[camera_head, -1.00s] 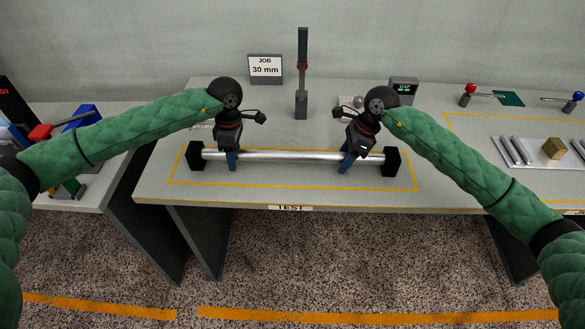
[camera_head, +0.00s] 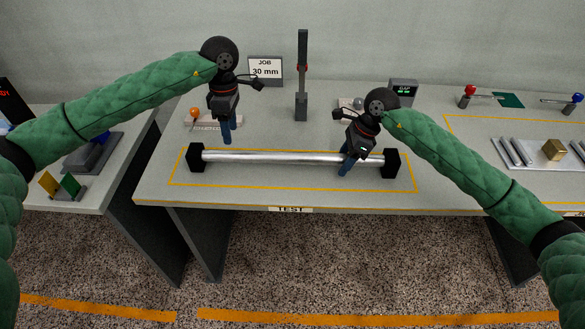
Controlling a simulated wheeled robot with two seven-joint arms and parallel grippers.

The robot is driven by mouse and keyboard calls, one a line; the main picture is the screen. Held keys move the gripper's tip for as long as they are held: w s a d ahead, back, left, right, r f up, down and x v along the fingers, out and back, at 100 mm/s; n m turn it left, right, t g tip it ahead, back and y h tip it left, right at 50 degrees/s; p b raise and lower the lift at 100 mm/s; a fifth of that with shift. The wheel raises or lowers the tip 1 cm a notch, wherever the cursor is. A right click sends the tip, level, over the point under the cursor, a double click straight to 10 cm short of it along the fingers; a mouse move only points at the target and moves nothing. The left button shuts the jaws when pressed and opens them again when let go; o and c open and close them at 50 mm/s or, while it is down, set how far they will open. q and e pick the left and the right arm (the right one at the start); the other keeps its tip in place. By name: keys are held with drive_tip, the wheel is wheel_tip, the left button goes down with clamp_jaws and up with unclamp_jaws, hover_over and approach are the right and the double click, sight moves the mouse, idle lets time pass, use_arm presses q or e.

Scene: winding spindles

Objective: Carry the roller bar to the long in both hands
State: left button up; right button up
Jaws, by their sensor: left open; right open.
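The roller bar (camera_head: 270,158) is a long silver bar. It lies level between two black end blocks, the left one (camera_head: 195,158) and the right one (camera_head: 391,163), inside the yellow outline marked TEST. My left gripper (camera_head: 227,138) is open and above the bar's left part, clear of it. My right gripper (camera_head: 345,167) is open at the bar's right part, its fingers reaching down at the bar. Whether they touch it I cannot tell.
A dark upright post (camera_head: 302,80) stands behind the bar, with a JOB 30 mm sign (camera_head: 265,69) to its left. A GAP display box (camera_head: 403,90) stands behind my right gripper. A tray of short bars with a brass block (camera_head: 554,149) lies at the right.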

drive_tip(key=shift+d+r, duration=0.15)
drive_tip(key=shift+r, duration=0.15)
use_arm(q)
drive_tip(key=shift+w+r, duration=0.15)
drive_tip(key=shift+r, duration=0.8)
use_arm(e)
drive_tip(key=v, duration=1.1)
drive_tip(key=shift+d, duration=0.1)
